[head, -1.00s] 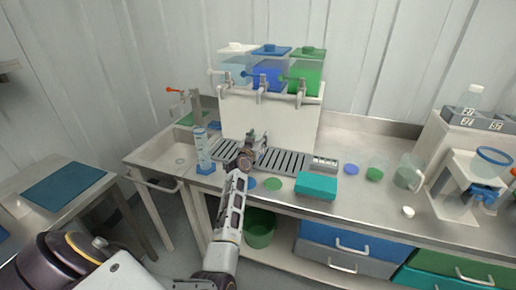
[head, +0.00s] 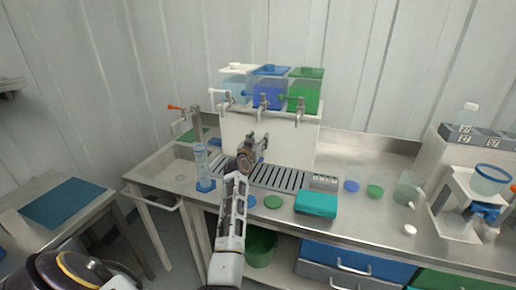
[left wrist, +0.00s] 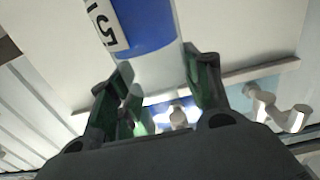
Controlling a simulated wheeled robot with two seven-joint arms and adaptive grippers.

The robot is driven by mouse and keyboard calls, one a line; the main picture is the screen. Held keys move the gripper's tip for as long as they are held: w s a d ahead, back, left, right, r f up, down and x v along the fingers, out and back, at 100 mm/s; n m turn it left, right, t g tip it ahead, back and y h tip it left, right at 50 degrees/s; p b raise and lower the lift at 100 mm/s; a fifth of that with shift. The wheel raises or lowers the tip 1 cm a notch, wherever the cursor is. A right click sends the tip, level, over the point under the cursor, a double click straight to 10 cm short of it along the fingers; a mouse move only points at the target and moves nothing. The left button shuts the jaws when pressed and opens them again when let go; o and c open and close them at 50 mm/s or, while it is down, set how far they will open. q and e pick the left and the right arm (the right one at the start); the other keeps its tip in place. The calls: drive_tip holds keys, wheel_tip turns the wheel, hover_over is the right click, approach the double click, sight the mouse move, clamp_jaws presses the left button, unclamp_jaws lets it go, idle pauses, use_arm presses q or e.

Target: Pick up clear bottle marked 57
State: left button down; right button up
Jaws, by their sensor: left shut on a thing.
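My left gripper (head: 260,148) is in front of the white tap stand, above the slotted drain grate. In the left wrist view its two green-lined fingers (left wrist: 160,75) are shut on a clear bottle (left wrist: 155,66). The bottle has a blue band (left wrist: 146,22) and a white label (left wrist: 106,26) with a 5 and a second digit that looks like a 7. The picture's top edge cuts the bottle off. In the head view I cannot make the bottle out; the gripper seems to hide it. My right gripper is not in view.
Clear, blue (head: 270,88) and green (head: 304,92) tanks with taps stand above the grate (head: 285,178). A teal box (head: 316,203) sits at the counter front. A blue-based cylinder (head: 203,168) stands left. Another clear bottle (head: 467,115) stands on the right rack.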

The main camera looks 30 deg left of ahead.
use_arm(q)
drive_tip(key=shift+r, duration=1.15)
